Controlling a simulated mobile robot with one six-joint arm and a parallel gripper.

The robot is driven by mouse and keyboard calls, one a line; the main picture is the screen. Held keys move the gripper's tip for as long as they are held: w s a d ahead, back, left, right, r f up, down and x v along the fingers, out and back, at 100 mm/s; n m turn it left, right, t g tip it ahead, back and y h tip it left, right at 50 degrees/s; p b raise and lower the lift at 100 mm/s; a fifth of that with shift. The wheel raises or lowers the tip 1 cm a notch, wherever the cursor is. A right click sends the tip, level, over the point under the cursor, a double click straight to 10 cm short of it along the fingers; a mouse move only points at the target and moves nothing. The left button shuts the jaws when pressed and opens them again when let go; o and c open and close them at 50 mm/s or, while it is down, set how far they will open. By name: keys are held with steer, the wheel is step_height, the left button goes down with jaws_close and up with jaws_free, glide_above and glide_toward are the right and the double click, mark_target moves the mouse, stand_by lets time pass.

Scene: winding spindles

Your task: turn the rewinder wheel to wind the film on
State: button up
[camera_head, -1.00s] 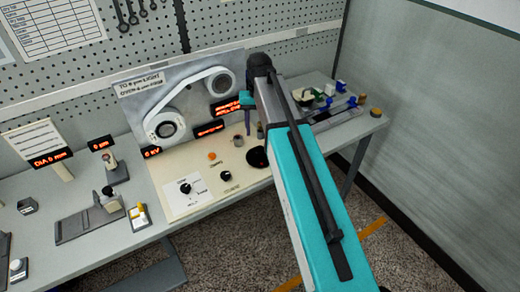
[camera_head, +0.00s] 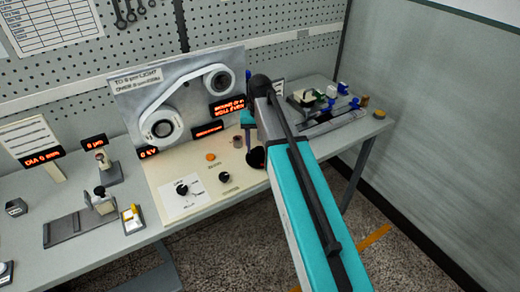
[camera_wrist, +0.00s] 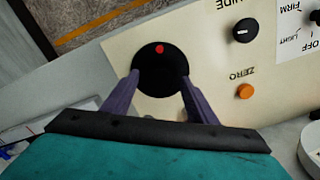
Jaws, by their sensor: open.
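The rewinder wheel is a black round disc with a red dot near its rim. In the wrist view the wheel (camera_wrist: 160,60) lies between and just beyond my two purple fingertips. In the head view the wheel (camera_head: 255,157) sits at the right of the cream panel, partly hidden by my arm. My gripper (camera_wrist: 159,76) is open and empty, with one finger on each side of the disc; I cannot tell whether they touch it. In the head view my gripper (camera_head: 248,138) points down over the panel. A white film band (camera_head: 185,100) loops around two rollers on the upright grey board.
The cream panel (camera_head: 205,195) also bears a black knob (camera_wrist: 246,30) and an orange button (camera_wrist: 244,91). Red-lit displays (camera_head: 208,128) stand along the board. A fixture with blue parts (camera_head: 330,100) stands right of my arm. Small gauges occupy the bench at left.

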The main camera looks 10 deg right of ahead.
steer(key=shift+f, duration=0.15)
steer(key=shift+c, duration=0.3)
steer(key=c, duration=1)
steer(key=shift+m, duration=0.5)
steer(key=m, duration=0.2)
steer(key=shift+m, duration=0.4)
steer(key=m, duration=1)
steer(key=shift+w+p, duration=0.1)
steer(key=shift+p, duration=0.25)
